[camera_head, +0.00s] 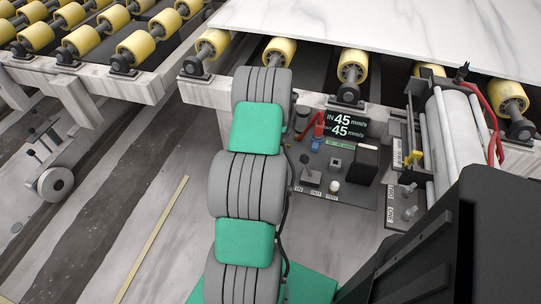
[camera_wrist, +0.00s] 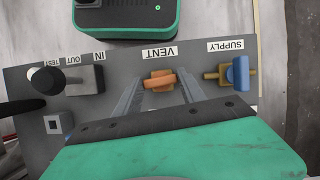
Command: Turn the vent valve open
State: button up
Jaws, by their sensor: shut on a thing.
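The vent valve (camera_wrist: 159,80) has an orange handle on a brass-coloured body, below the upside-down VENT label in the wrist view. The handle lies nearly crosswise in that picture, slightly tilted. My gripper (camera_wrist: 160,80) has one grey finger on each side of it and is shut on the handle. The supply valve (camera_wrist: 238,73), with a blue handle, sits to the right, outside the fingers. In the head view my gripper cannot be made out.
A black-knobbed lever (camera_wrist: 52,80) and a small square button (camera_wrist: 54,124) are left of the fingers. A speed display (camera_head: 345,124) stands behind the panel. Yellow rollers (camera_head: 352,65) carry a white slab (camera_head: 400,28). A white cylinder with a red hose (camera_head: 492,110) is at the right.

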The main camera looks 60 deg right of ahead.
jog(key=shift+d+r+m+t, duration=0.15)
jog(key=shift+m+t, duration=0.15)
jog(key=shift+m, duration=0.2)
jog(key=o, duration=1.4)
jog(key=shift+c, duration=0.2)
jog(key=p+v, duration=0.1)
jog(key=v, duration=0.6)
jog(key=shift+r, duration=0.25)
jog(key=shift+d, duration=0.1)
